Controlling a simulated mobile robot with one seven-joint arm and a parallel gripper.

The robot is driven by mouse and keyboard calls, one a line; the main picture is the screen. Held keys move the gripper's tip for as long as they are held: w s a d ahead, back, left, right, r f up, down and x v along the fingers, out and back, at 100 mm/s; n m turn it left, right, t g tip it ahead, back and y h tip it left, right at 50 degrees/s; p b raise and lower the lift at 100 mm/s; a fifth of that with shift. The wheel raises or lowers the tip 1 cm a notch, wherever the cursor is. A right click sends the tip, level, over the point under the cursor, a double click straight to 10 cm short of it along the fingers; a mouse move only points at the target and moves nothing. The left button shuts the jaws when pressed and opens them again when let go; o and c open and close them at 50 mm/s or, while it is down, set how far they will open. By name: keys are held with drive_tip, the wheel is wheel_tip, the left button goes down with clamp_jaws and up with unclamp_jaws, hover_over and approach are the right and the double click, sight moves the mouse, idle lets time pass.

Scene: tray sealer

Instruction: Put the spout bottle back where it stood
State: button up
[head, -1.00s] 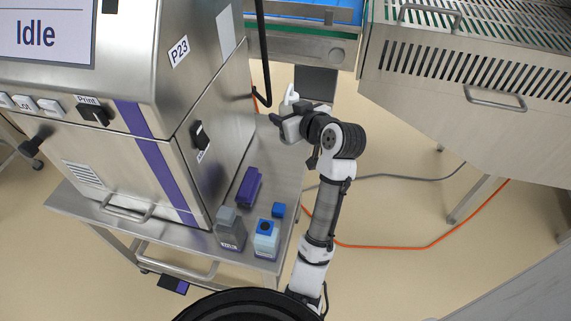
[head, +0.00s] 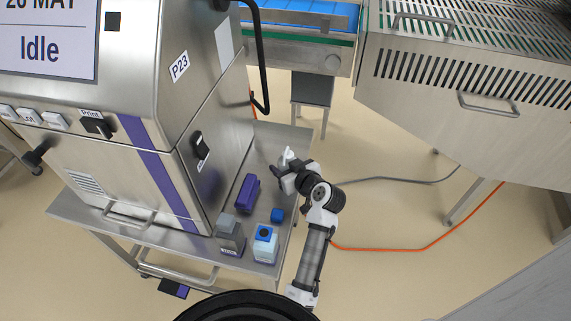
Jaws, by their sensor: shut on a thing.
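The spout bottle (head: 287,155) is small and white with a pointed tip. My gripper (head: 282,171) is shut on it, over the right part of the steel cart top (head: 263,149). The bottle looks about upright. The gripper hides its lower part, so I cannot tell whether its base touches the cart.
The steel machine (head: 215,110) rises on the left. Bare cart top lies behind the purple block.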

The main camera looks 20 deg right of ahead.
drive_tip(key=shift+f, duration=0.1)
drive_tip(key=shift+f+b, duration=0.1)
drive_tip(key=shift+b, duration=0.2)
drive_tip(key=o, duration=1.1)
drive_tip(key=shift+r+p, duration=0.2)
drive_tip(key=shift+p, duration=0.1)
drive_tip(key=b+v, duration=0.2)
drive_tip(key=v, duration=1)
drive_tip(key=shift+b, duration=0.35)
